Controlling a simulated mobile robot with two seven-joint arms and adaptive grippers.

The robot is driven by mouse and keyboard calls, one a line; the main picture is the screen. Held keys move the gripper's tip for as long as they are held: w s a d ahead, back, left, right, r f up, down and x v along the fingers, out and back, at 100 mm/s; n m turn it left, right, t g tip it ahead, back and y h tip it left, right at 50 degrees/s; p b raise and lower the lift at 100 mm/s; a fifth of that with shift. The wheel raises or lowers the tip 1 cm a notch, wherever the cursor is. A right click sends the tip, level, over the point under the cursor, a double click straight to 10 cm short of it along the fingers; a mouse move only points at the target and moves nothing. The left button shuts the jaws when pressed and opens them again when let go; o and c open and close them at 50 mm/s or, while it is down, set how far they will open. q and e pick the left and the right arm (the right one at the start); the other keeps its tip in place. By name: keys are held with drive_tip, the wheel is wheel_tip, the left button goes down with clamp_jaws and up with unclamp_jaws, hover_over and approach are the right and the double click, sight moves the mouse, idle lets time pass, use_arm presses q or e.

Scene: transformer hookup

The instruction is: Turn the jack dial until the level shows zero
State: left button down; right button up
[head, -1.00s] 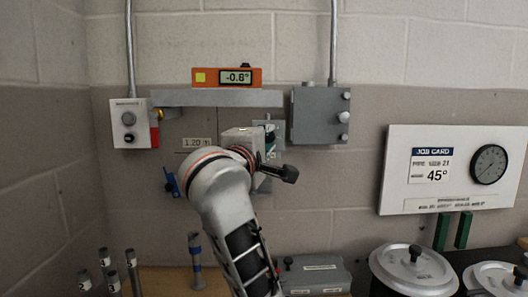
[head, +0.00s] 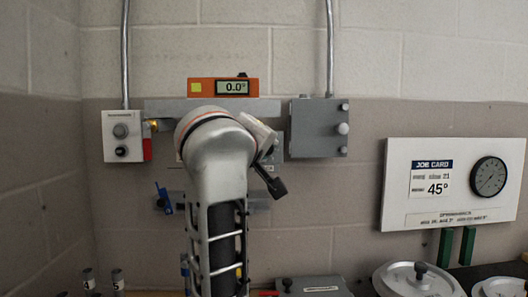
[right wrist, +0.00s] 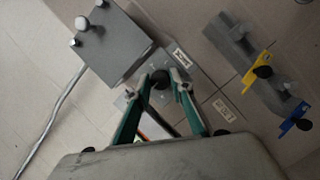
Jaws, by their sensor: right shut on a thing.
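The orange level (head: 223,88) sits on a grey bar (head: 165,107) on the wall, and its display reads 0.0°. My right arm rises in front of the wall just below the bar and hides the dial and my gripper's fingers in the head view. In the right wrist view my right gripper (right wrist: 161,84) has its two fingers closed around the dark round jack dial (right wrist: 160,78), beside a light plate. The dial's markings cannot be made out. My left gripper is not in view.
A grey box (head: 318,128) with knobs is right of the bar, and a switch box (head: 122,135) is at its left end. A white job card board (head: 440,210) reading 45° with a gauge (head: 488,177) hangs at right. Lidded pots (head: 420,280) stand below.

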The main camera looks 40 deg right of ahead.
drive_tip(key=shift+f, duration=0.1)
idle(0.3)
drive_tip(key=o, duration=1.1)
wheel_tip(320, 180, up, 9)
drive_tip(key=shift+d+r, duration=0.1)
drive_tip(key=shift+r, duration=0.45)
